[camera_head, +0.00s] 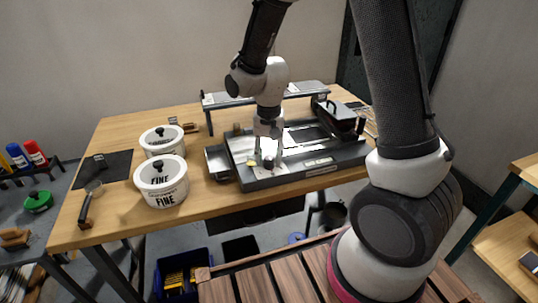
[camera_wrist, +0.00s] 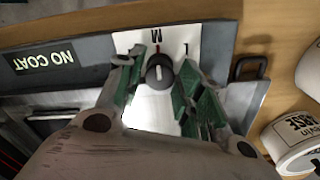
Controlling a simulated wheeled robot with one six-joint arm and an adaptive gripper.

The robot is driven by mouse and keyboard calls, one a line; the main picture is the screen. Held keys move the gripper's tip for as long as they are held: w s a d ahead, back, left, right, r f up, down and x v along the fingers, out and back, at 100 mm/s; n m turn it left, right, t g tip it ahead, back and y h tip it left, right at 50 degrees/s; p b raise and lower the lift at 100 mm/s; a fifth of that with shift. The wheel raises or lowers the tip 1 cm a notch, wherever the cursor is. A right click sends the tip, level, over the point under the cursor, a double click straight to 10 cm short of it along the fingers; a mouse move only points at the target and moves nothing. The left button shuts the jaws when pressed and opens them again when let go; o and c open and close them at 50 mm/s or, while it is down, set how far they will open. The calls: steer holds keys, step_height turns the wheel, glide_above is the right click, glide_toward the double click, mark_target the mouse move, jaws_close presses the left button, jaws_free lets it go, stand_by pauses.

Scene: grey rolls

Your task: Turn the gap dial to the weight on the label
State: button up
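The gap dial (camera_wrist: 160,72) is a black round knob with a pale pointer line, on a white plate (camera_wrist: 191,38) with letters that look like M and L and a red mark beside the M. The line points roughly toward the M. My gripper (camera_wrist: 158,80) has its green-padded fingers on either side of the dial, with gaps showing. In the head view my gripper (camera_head: 268,152) is low over the front left of the grey machine (camera_head: 318,168). A white lidded tub (camera_head: 163,183) at the left front has a label reading FINE.
A second white lidded tub (camera_head: 162,141) stands behind the first. A dark mat (camera_head: 103,170) and a brown-handled tool (camera_head: 86,208) lie at the table's left end. A black-handled block (camera_head: 340,117) sits on the machine's right.

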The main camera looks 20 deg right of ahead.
steer(key=c, duration=0.8)
steer(key=n, duration=0.5)
steer(key=shift+n, duration=0.3)
steer(key=n, duration=0.6)
steer(key=shift+n, duration=0.3)
steer(key=o, duration=0.8)
